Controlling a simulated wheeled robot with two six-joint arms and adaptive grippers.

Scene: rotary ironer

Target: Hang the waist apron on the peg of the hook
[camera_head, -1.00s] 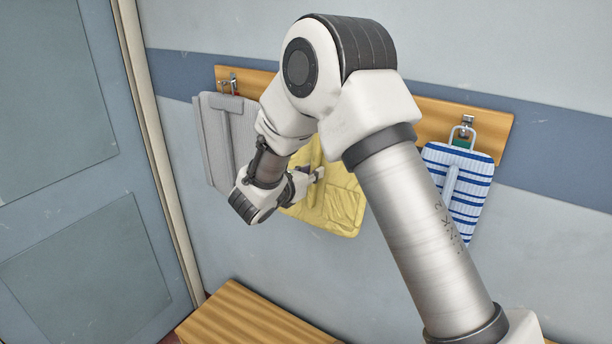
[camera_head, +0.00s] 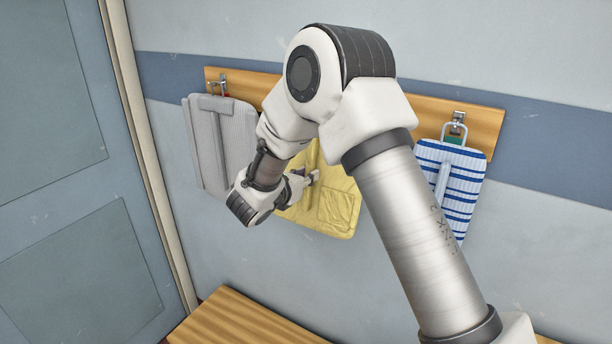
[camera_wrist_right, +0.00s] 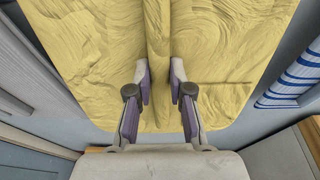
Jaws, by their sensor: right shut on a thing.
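The yellow cloth (camera_head: 335,205), which I take to be the waist apron, hangs spread in front of the wall, with a pocket at its lower right. It fills most of the right wrist view (camera_wrist_right: 90,60). My right gripper (camera_head: 312,177) is shut on a raised vertical fold of it; in the wrist view its two fingers (camera_wrist_right: 160,82) stand on either side of that fold. The apron's upper part, and any hook or peg behind it, are hidden by my right arm. I cannot tell whether it touches a peg. My left gripper is not in view.
A wooden board (camera_head: 405,103) runs along the wall. A grey cloth (camera_head: 222,140) hangs from a metal hook (camera_head: 218,84) at left, a blue-striped cloth (camera_head: 448,185) from another hook (camera_head: 457,122) at right. A wooden bench (camera_head: 240,318) stands below; a grey door (camera_head: 60,150) is at left.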

